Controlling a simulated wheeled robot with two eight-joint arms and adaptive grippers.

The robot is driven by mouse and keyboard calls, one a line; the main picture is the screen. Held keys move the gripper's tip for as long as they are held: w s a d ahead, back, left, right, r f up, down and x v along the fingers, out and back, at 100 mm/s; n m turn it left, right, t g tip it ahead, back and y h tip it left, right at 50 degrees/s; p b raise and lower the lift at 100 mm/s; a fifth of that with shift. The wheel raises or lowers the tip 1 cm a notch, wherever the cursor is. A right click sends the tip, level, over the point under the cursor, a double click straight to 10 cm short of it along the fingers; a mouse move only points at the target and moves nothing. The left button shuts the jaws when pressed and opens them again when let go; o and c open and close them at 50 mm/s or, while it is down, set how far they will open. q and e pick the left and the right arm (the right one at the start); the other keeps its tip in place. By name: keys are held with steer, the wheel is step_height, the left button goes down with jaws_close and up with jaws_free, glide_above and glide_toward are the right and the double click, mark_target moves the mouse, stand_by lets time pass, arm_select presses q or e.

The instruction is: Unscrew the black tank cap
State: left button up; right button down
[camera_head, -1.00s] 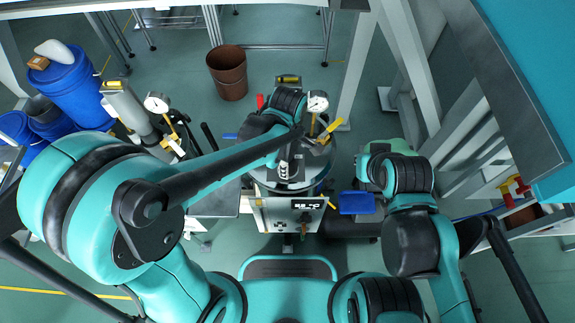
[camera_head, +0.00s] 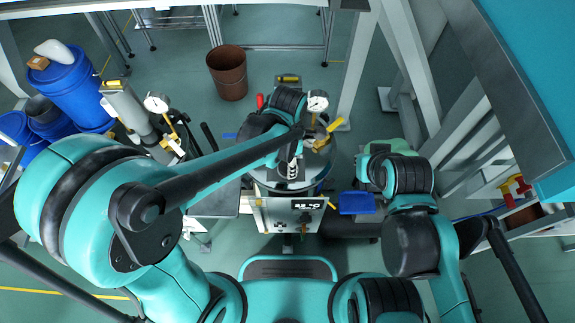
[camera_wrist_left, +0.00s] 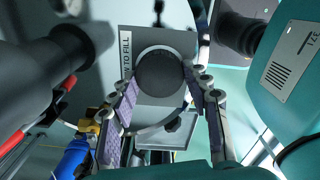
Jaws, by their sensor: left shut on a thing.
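The black tank cap (camera_wrist_left: 160,73) shows as a dark round knob in the left wrist view, on a grey plate with a "TO FILL" label (camera_wrist_left: 125,50). My left gripper (camera_wrist_left: 165,88) has one finger on each side of the cap and is shut on it. In the head view my left gripper (camera_head: 291,168) is over the top of the metal tank (camera_head: 312,178), and the cap is hidden there by the arm and fingers. My right arm hangs at the right of the tank; its gripper fingers cannot be seen.
A pressure gauge (camera_head: 317,101) and yellow handles (camera_head: 334,126) stand close to my left wrist. A display box (camera_head: 306,204) is on the tank's near side. A blue piece (camera_head: 357,203) lies beside my right arm. Blue drums (camera_head: 66,82) and a brown bin (camera_head: 228,74) stand farther off.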

arm_select(q)
steer(key=shift+s, duration=0.1)
steer(key=shift+n, duration=1.9)
steer(key=n, duration=0.3)
steer(key=o, duration=1.1)
steer(key=shift+f, duration=0.1)
